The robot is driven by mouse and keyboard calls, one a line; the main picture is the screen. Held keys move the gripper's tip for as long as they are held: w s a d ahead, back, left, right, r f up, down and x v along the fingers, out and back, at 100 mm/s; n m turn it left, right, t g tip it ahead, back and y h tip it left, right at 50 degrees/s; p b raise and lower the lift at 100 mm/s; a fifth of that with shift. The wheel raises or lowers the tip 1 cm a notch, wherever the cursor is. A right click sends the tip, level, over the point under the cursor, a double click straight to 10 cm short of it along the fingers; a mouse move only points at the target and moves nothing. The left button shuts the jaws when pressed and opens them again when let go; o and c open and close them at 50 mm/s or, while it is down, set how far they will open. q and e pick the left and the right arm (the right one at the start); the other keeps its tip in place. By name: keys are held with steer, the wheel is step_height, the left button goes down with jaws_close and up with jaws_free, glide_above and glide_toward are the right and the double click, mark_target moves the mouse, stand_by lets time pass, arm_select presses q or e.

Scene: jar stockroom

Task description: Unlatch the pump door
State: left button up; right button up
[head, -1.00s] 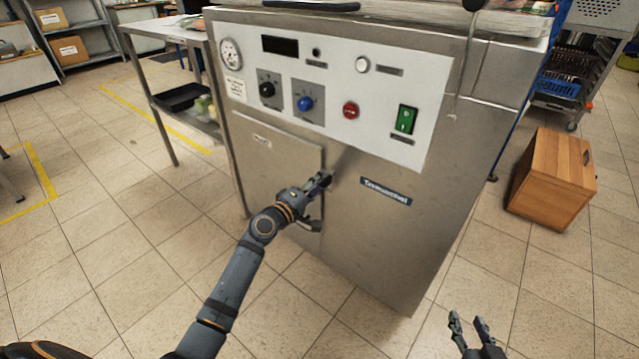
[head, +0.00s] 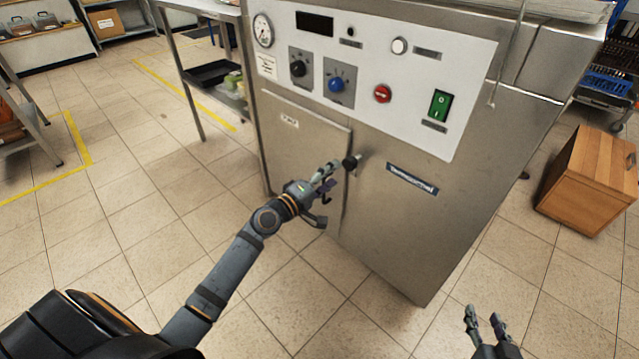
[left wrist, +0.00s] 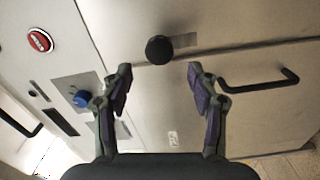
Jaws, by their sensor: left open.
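The pump door (head: 299,148) is the plain steel lower-left door of the cabinet and looks shut. A black round latch knob (head: 350,162) sits at the door's right edge. My left gripper (head: 325,195) is open and empty, just left of the knob in the head view. In the left wrist view the knob (left wrist: 159,50) lies beyond the fingertips, centred between them, and no contact shows. A black bar handle (left wrist: 262,82) is on the door at the right of that view. My right gripper (head: 484,316) is open and empty, low and right of the cabinet.
Above the door is a control panel (head: 385,52) with a blue dial (head: 337,84), a red button (head: 382,93) and a green switch (head: 439,105). A wooden cabinet (head: 590,180) stands on the floor at right. A steel side table (head: 200,8) is at left.

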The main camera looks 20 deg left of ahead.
arm_select(q)
steer(key=v, duration=0.6)
